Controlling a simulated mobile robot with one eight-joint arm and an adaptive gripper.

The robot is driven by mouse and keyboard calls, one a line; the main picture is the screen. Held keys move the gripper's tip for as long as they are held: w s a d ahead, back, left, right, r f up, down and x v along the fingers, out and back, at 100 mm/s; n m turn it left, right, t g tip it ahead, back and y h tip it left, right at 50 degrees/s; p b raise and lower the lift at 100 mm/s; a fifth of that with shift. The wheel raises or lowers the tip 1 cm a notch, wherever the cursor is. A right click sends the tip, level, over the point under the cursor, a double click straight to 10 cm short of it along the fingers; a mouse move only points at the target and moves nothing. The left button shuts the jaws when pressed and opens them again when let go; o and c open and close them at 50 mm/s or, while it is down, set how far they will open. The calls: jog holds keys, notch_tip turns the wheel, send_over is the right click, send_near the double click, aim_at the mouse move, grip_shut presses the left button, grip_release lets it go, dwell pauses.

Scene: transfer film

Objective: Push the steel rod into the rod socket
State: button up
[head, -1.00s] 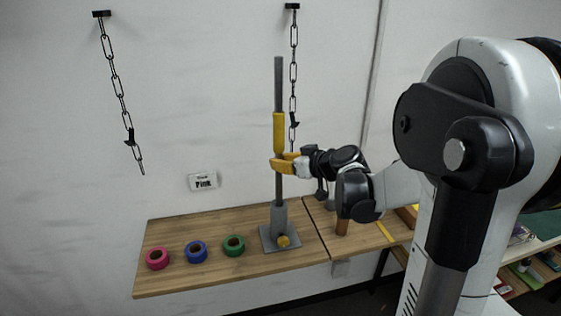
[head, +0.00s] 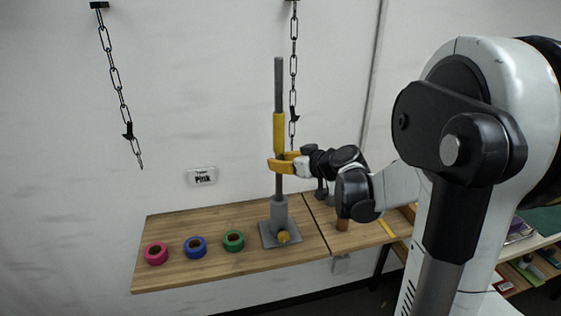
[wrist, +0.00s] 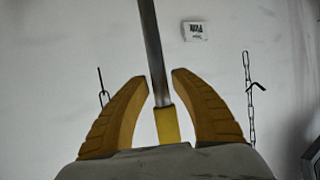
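The steel rod (head: 278,85) stands upright, with a yellow sleeve (head: 279,132) around its middle. Its lower end goes into the grey rod socket (head: 279,214), whose square base rests on the wooden shelf; the end inside is hidden. My gripper (head: 277,163) is at the rod just below the sleeve, well above the socket.
Pink (head: 156,254), blue (head: 195,247) and green (head: 233,241) tape rolls lie left of the socket on the shelf (head: 190,274). Chains (head: 116,82) hang on the wall, one behind the rod.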

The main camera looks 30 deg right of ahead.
jog(key=shift+s, duration=0.1)
jog(key=v, duration=1.2)
dwell(0.4)
jog(key=s+a+f+g+b, duration=0.25)
jog(key=a+f, duration=0.25)
jog(key=a, duration=0.5)
jog(key=s+a+f+m+g+h+b, duration=0.2)
jog(key=s+a+f+g+b, duration=0.1)
jog(key=s+a+f, duration=0.6)
jog(key=s+a+b, duration=0.1)
jog(key=s, duration=0.3)
jog(key=shift+g, duration=0.35)
jog(key=shift+w+a+f, duration=0.1)
jog(key=shift+f, duration=0.1)
